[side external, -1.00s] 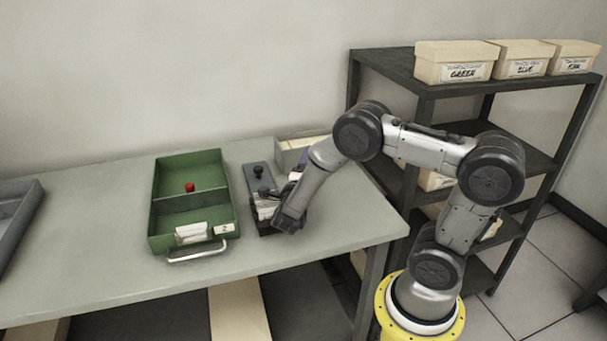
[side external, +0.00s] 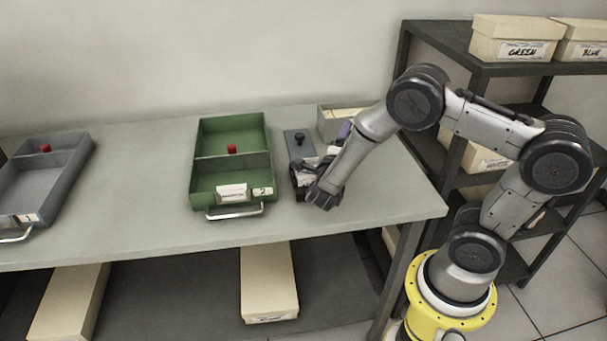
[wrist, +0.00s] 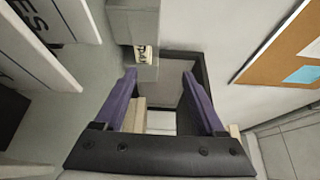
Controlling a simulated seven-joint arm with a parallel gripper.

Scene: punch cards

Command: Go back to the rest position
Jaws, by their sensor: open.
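My gripper (side external: 345,130) is above the right part of the table, beside the grey punch device with a black knob (side external: 299,138). In the wrist view its two purple fingers (wrist: 160,78) are spread apart with nothing held between them. My arm partly hides the punch device and some white pieces next to it. An open grey box with pale cards (side external: 340,118) stands behind the gripper.
A green two-compartment tray (side external: 200,150) marked 2 holds a red object (side external: 232,149) and stands left of the punch device. A grey tray (side external: 76,165) marked 1 is at far left. A dark shelf (side external: 440,40) with labelled boxes stands at right. Table between trays is clear.

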